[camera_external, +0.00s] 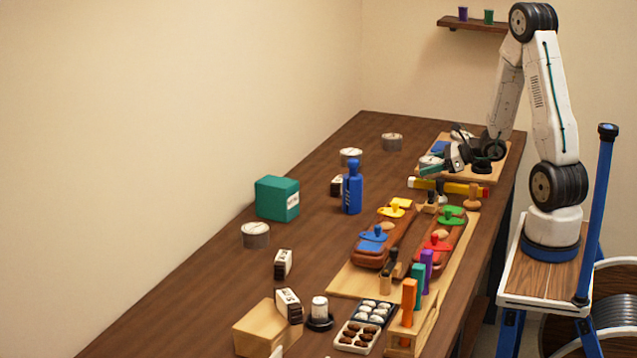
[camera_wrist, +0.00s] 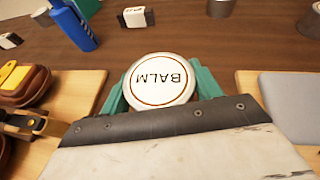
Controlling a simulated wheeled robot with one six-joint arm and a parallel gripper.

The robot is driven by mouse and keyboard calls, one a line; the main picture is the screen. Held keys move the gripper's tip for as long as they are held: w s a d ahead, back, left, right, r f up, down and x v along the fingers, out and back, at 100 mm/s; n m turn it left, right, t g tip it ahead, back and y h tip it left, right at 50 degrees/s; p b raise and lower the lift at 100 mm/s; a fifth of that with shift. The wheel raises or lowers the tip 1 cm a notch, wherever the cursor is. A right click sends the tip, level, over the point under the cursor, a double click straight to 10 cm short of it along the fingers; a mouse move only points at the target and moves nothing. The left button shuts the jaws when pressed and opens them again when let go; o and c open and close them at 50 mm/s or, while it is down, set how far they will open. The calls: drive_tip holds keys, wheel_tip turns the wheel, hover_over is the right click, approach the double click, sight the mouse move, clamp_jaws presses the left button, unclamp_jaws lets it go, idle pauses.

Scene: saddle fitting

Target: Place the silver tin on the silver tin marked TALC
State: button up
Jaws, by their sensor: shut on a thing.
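My gripper (camera_external: 432,166) is shut on a round silver tin, whose pale lid (camera_wrist: 162,80) reads BALM in the wrist view. The green fingers sit on either side of the tin, and it is held above the bench at the far right. Other silver tins stand on the bench: one at the back (camera_external: 392,142), one behind the blue bottle (camera_external: 350,157), and one near the left edge (camera_external: 255,236). Their lid markings are too small to read, so I cannot tell which is marked TALC. In the wrist view, tins show at the top (camera_wrist: 221,8) and top right (camera_wrist: 311,22).
A blue bottle (camera_external: 352,188) stands mid-bench, with a teal box (camera_external: 277,198) to its left. Two brown saddle-like forms with coloured pieces (camera_external: 380,240) sit on a board at the front right. A yellow level-like bar (camera_external: 460,188) lies near the gripper.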

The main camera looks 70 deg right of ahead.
drive_tip(key=shift+s, duration=0.15)
wheel_tip(320, 180, up, 16)
drive_tip(key=w+a+n+g+y, duration=0.1)
drive_tip(key=w+a+n+y, duration=0.15)
drive_tip(key=w+a, duration=0.7)
drive_tip(key=w+a+n+g+y, duration=0.1)
drive_tip(key=w+a+n+y, duration=0.15)
drive_tip(key=w+a, duration=0.65)
drive_tip(key=a+n+g+y, duration=0.3)
drive_tip(key=a, duration=2.4)
hover_over(254, 228)
wheel_tip(254, 228, down, 13)
drive_tip(key=shift+s+r, duration=0.1)
drive_tip(key=shift+r, duration=0.05)
wheel_tip(254, 228, down, 4)
drive_tip(key=shift+r, duration=0.25)
